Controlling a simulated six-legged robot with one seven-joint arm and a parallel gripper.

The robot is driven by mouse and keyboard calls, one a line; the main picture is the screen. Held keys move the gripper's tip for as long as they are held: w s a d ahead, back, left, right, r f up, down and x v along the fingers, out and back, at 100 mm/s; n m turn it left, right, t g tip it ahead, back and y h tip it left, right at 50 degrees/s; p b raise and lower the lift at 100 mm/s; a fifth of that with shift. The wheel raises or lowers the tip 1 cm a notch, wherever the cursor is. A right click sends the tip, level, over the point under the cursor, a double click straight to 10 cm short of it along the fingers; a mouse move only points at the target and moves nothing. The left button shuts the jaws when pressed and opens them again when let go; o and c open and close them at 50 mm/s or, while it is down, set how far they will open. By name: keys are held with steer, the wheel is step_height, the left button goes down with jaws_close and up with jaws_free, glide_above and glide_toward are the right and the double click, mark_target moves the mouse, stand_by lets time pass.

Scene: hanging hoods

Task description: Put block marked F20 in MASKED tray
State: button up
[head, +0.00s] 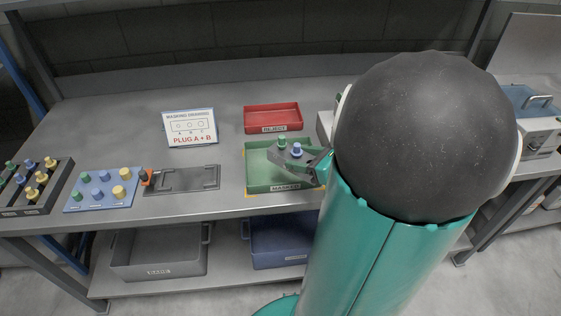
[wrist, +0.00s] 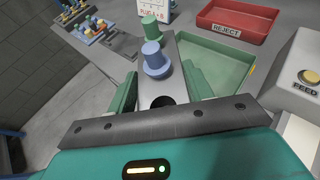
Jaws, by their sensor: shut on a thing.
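My gripper (head: 312,164) is shut on a grey metal block (head: 290,159) at the green MASKED tray (head: 262,182). The block carries a green plug (head: 282,142) and a blue plug (head: 297,149). In the wrist view the block (wrist: 184,50) lies between the green fingers (wrist: 160,88), with an open hole nearest me. The tray (wrist: 214,58) shows beyond and to the right of it there. I cannot tell whether the block touches the tray floor. No F20 mark is readable.
The red REJECT tray (head: 272,118) is behind the MASKED tray. An instruction card (head: 190,127) reads PLUG A + B. Left are an empty dark fixture (head: 182,179), a blue plug board (head: 102,190) and a black plug rack (head: 36,187). A FEED box (wrist: 304,75) stands right.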

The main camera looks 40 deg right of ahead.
steer(key=w+d+f, duration=0.1)
steer(key=w+f, duration=0.2)
steer(key=w+d+f, duration=0.2)
steer(key=w+f, duration=0.1)
steer(key=w, duration=0.1)
steer(key=w+d+f, duration=0.2)
steer(key=w+f, duration=0.1)
steer(key=w, duration=0.1)
steer(key=shift+w, duration=0.2)
steer(key=shift+w+d+f, duration=0.1)
steer(key=shift+w+f, duration=0.1)
steer(key=shift+f, duration=1.55)
steer(key=shift+f, duration=0.3)
steer(key=o, duration=1.4)
steer(key=shift+s+f, duration=0.1)
steer(key=shift+o, duration=0.2)
